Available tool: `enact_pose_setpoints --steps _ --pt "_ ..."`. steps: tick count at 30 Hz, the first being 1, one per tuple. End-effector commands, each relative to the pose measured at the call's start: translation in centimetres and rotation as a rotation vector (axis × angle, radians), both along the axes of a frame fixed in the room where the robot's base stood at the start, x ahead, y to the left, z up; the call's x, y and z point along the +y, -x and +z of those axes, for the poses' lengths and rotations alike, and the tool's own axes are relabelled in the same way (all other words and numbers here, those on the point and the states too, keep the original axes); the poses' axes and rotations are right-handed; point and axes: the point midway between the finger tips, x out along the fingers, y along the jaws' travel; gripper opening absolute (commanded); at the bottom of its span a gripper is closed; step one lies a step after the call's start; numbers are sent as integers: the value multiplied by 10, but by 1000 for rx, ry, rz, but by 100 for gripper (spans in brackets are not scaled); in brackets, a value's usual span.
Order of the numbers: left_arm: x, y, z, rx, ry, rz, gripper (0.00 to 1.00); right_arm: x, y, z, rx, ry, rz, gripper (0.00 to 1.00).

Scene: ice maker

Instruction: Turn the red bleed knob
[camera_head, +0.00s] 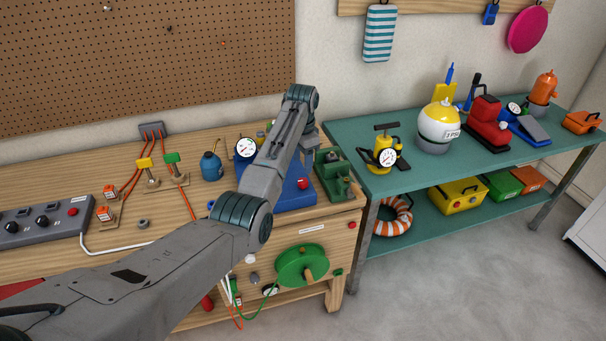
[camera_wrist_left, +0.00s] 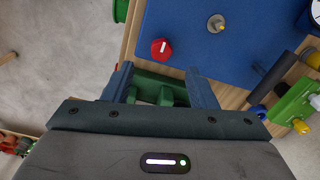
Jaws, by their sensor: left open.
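The red bleed knob (camera_head: 303,184), with a white mark on top, sits near the front right corner of a blue plate (camera_head: 285,200) on the wooden bench. It also shows in the left wrist view (camera_wrist_left: 161,49), just past the fingertips. My left gripper (camera_wrist_left: 160,69) is open and empty, one finger to each side of the knob's line, apart from it in the picture. I cannot tell its height over the plate. In the head view my arm hides part of the plate, and the fingers are hard to make out. My right gripper is not in view.
A green vise-like device (camera_head: 333,172) stands right of the plate and shows behind my fingers. A white gauge (camera_head: 246,148) and a blue can (camera_head: 211,166) stand further left. A green reel (camera_head: 302,265) is on the bench front. A teal table (camera_head: 440,165) holds several pumps.

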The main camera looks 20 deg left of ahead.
Motion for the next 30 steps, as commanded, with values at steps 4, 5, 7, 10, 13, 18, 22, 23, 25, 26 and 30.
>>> enact_pose_setpoints --steps 4,5,7,10,13,18,22,23,25,26,30 --pt "0 1 -28 4 0 0 52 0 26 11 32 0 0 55" --pt "0 1 -34 6 0 0 52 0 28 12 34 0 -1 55" --pt "0 1 -46 4 0 0 52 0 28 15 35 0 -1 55" --pt "0 0 -59 1 0 1 52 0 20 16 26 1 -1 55" --pt "0 0 -67 0 0 1 52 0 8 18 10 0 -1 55" --pt "0 0 -72 0 0 1 52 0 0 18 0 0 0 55" --pt "0 0 -73 0 0 1 52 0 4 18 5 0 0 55" --pt "0 0 -73 0 0 1 52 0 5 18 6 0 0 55" --pt "0 0 -72 0 0 1 42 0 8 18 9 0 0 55" --pt "0 0 -72 0 0 1 36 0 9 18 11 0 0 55" --pt "0 0 -72 0 0 1 9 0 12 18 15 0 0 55"
